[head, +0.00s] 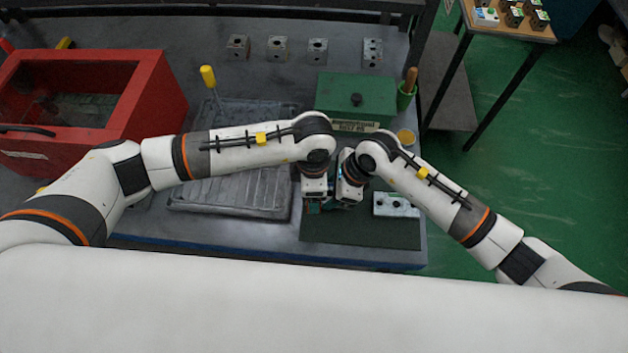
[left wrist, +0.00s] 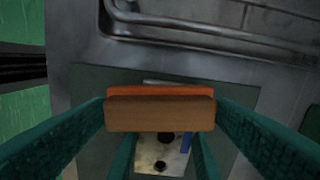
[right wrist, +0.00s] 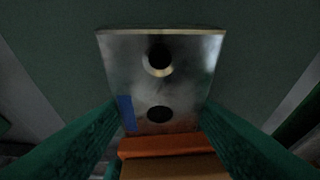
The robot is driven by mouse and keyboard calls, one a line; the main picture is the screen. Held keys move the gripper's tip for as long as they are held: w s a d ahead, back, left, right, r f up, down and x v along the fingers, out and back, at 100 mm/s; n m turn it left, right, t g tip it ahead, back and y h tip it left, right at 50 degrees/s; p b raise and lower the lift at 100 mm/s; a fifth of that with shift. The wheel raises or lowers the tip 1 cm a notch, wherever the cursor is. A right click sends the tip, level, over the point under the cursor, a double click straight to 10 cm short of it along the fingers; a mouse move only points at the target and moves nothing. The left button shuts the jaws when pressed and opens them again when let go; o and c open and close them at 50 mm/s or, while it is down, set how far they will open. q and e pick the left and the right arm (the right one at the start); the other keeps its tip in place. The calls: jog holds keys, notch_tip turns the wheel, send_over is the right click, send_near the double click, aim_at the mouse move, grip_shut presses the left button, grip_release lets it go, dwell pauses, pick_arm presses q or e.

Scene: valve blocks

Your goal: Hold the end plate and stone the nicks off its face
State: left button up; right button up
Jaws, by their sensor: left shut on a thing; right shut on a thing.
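The end plate (right wrist: 188,92) is a grey metal block with two dark round holes and a blue mark at its edge. My right gripper (right wrist: 161,104) is shut on its sides. The stone (left wrist: 160,113), a bar with an orange layer and a brown layer, is between the fingers of my left gripper (left wrist: 160,102), which is shut on it. The stone (right wrist: 168,160) lies across the plate's lower end in the right wrist view; I cannot tell whether they touch. In the head view both grippers (head: 315,200) (head: 348,192) are close together above the mat, the fingers mostly hidden.
A dark green mat (head: 350,233) lies under my grippers. A metal block with holes (head: 396,205) rests on it at right. A grey tray (head: 245,190) is to the left, a red cabinet (head: 160,90) beyond. A green box (head: 355,96) and yellow tin (head: 405,136) stand behind.

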pick_arm(q)
jog(key=shift+w, duration=0.2)
jog(key=shift+w+f, duration=0.1)
jog(key=shift+w, duration=0.9)
jog(key=shift+s, duration=0.15)
jog(key=shift+s, duration=1.15)
jog(key=shift+w, duration=1.3)
jog(key=shift+s, duration=1.2)
jog(key=shift+w, duration=1.15)
